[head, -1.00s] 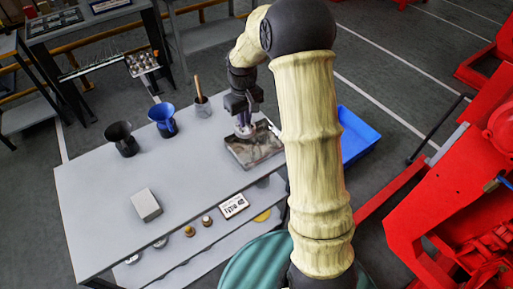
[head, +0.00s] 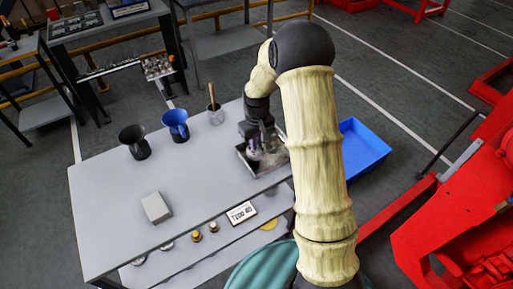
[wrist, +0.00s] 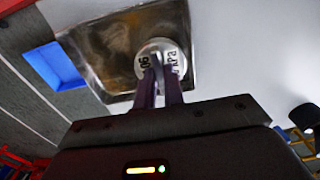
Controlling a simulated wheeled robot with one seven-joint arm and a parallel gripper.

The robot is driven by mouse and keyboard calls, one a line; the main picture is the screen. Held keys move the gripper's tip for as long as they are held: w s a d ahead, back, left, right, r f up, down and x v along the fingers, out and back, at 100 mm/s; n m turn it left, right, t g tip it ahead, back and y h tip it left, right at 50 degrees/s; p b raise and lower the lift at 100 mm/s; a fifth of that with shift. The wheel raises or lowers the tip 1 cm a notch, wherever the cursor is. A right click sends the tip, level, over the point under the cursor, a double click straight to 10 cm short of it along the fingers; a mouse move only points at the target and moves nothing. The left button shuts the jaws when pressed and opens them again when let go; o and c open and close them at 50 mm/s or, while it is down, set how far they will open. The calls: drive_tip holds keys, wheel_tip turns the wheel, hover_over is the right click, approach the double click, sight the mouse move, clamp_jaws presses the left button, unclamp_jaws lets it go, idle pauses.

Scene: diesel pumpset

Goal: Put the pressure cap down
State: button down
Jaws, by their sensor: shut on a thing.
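My gripper (wrist: 160,72) is shut on the pressure cap (wrist: 150,48), a round pale metal disc with dark lettering that looks like "90 kPa". In the wrist view the cap shows against a shallow, stained metal tray (wrist: 103,48). In the head view my gripper (head: 254,158) is over the tray (head: 263,173) near the right end of the grey table. My arm hides part of the tray. I cannot tell whether the cap touches the tray floor.
On the table (head: 200,165) stand a black funnel-like cup (head: 134,142), a blue one (head: 176,125), a pot with a wooden handle (head: 215,115) and a grey block (head: 156,208). A blue bin (head: 362,147) lies right of the table. Red machinery (head: 455,225) is further right.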

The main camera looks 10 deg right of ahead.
drive_tip(key=shift+f, duration=1.6)
drive_tip(key=shift+f, duration=0.15)
drive_tip(key=c, duration=1.5)
unclamp_jaws()
wheel_tip(320, 180, up, 12)
drive_tip(key=shift+r+b, duration=0.2)
drive_tip(key=shift+b, duration=0.2)
